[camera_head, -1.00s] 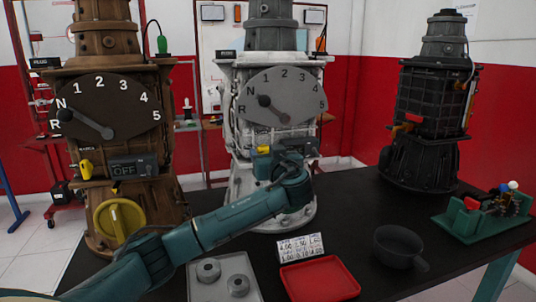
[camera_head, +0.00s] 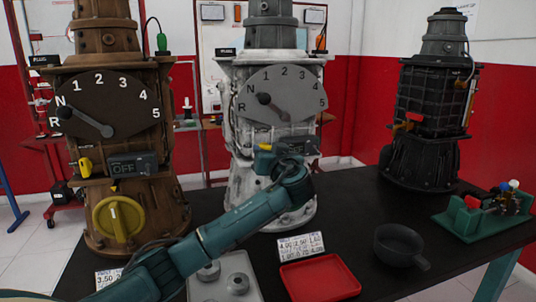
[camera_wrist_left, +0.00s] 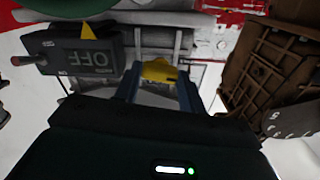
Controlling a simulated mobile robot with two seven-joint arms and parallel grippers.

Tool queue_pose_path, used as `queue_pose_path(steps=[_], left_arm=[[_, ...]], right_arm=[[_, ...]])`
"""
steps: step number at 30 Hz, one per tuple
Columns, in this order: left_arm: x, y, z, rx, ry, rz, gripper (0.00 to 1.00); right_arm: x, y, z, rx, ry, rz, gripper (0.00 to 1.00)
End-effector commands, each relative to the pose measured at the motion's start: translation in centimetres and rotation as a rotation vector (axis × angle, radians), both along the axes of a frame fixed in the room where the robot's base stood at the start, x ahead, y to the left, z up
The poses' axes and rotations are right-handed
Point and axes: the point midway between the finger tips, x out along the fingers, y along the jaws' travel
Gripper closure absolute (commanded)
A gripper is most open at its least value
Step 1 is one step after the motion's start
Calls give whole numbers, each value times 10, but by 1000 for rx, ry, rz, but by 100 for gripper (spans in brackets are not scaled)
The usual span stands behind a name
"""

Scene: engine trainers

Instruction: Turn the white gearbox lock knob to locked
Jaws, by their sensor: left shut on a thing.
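The white gearbox (camera_head: 238,184) stands in the middle of the table, with a grey numbered dial (camera_head: 290,92). Its small yellow lock knob (camera_head: 265,147) sits below the dial, mostly covered by my left gripper in the head view. In the left wrist view the yellow knob (camera_wrist_left: 160,70) lies between the two blue fingers of my left gripper (camera_wrist_left: 158,92), which is shut on it. The dark OFF box (camera_wrist_left: 75,52) is beside the knob there. Whether the knob points to locked I cannot tell. My right gripper is not in view.
A brown gearbox (camera_head: 75,85) stands to the left and a black gearbox (camera_head: 430,115) to the right. In front are a red tray (camera_head: 318,279), a grey tray (camera_head: 246,264) with metal rings, a dark pan (camera_head: 399,243) and a green-based model (camera_head: 480,222).

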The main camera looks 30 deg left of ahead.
Motion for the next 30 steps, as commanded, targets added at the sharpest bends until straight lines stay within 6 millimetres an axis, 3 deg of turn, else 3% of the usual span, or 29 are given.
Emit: queue_pose_path(steps=[7,14,21,30], left_arm=[[0,0,1,142,172,1,83],[0,0,3,286,341,1,83],[0,0,3,434,515,0,83],[0,0,3,619,732,-1,83]], right_arm=[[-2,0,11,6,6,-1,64],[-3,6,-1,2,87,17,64],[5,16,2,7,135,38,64],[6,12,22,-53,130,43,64]])
